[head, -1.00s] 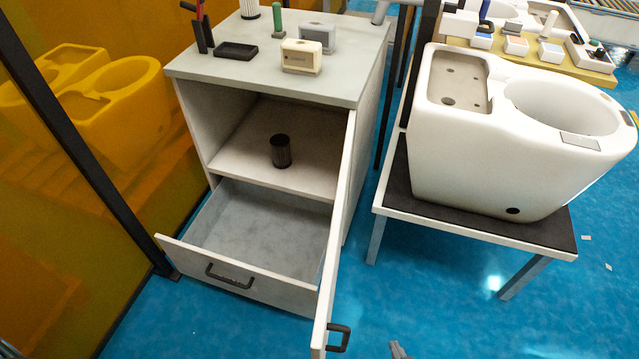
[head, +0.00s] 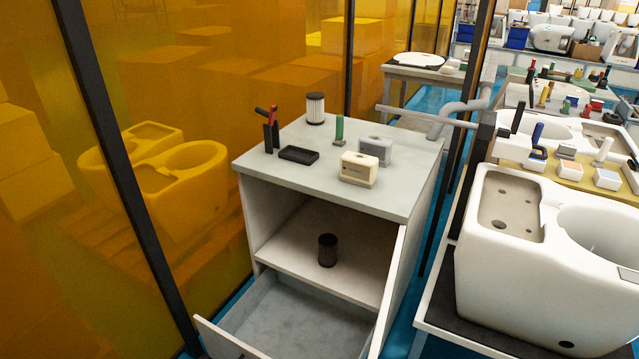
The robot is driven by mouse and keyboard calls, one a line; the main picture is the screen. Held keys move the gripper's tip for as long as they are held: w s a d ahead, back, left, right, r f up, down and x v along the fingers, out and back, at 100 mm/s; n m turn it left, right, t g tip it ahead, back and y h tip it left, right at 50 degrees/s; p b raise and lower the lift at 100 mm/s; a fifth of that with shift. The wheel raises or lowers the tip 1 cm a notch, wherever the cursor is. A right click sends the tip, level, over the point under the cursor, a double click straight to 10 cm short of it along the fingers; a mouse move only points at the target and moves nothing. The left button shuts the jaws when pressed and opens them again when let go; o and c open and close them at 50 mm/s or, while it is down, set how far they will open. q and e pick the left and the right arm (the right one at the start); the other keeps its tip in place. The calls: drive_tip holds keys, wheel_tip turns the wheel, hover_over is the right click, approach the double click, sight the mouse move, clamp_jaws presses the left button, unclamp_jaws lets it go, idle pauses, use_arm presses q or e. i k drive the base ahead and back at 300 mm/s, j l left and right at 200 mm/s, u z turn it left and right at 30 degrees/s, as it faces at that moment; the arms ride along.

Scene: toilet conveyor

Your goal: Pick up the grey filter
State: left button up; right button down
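A dark grey cylindrical filter (head: 328,250) stands upright on the inner shelf of the open cabinet. A second filter (head: 316,108), white and ribbed with a dark base and top, stands upright at the back of the cabinet top. The frames do not settle which of the two is called the grey one, though the shelf one is darker. Neither of my grippers shows in the head view, and nothing covers either filter.
The cabinet (head: 400,205) has its door (head: 389,290) swung open at the right and its drawer (head: 290,315) pulled out below the shelf. A black tray (head: 299,155), a green-handled tool (head: 339,130) and two small boxes stand on top. A white toilet (head: 505,265) stands right.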

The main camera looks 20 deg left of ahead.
sight(327, 242)
drive_tip(key=l+u, duration=0.25)
drive_tip(key=u, duration=0.2)
drive_tip(key=l+u, duration=0.6)
drive_tip(key=u, duration=0.25)
drive_tip(key=l+u, duration=0.3)
drive_tip(key=u, duration=0.15)
